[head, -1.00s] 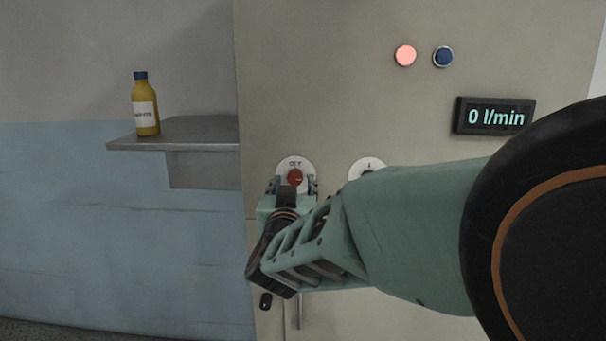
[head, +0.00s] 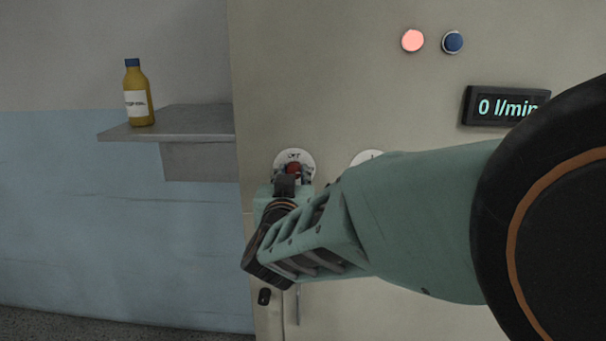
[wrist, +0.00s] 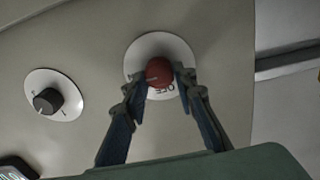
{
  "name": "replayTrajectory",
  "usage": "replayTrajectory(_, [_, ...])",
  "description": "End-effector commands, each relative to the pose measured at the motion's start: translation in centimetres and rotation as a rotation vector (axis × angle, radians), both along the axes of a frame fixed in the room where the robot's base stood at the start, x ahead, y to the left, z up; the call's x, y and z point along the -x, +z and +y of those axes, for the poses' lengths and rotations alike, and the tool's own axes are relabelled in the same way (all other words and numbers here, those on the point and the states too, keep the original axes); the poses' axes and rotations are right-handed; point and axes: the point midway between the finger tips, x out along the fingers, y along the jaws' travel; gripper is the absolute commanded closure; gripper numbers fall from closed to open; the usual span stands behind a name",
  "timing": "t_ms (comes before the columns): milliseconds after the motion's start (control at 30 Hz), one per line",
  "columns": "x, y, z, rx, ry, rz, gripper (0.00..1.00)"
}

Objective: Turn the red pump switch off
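The red pump switch (wrist: 158,72) is a round red knob on a white disc with OFF lettering, on the beige cabinet front. It also shows in the head view (head: 293,168), partly hidden by my gripper. My gripper (wrist: 160,80) has one fingertip on each side of the red knob, closed in against it. In the head view my gripper (head: 293,177) is at the lower part of the disc. A faint mark shows on the knob, but I cannot clearly tell where it points.
A black knob (wrist: 47,101) on a second white disc sits beside the red one. Above are a lit pink-red lamp (head: 412,41), a blue button (head: 452,42) and a display (head: 485,106) reading 0 l/min. A grey shelf (head: 190,118) with a yellow bottle (head: 138,95) juts out left.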

Motion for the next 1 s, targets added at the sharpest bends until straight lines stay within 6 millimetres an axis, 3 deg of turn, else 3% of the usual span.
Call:
replayTrajectory(167, [-0.01, 0.0, 0.01, 0.0, 0.0, 0.0, 0.99])
replayTrajectory(567, [-0.02, 0.23, 0.04, 0.09, 0.0, 0.004, 0.99])
replayTrajectory(1000, [-0.03, 0.32, 0.15, 0.461, 0.0, 0.018, 0.99])
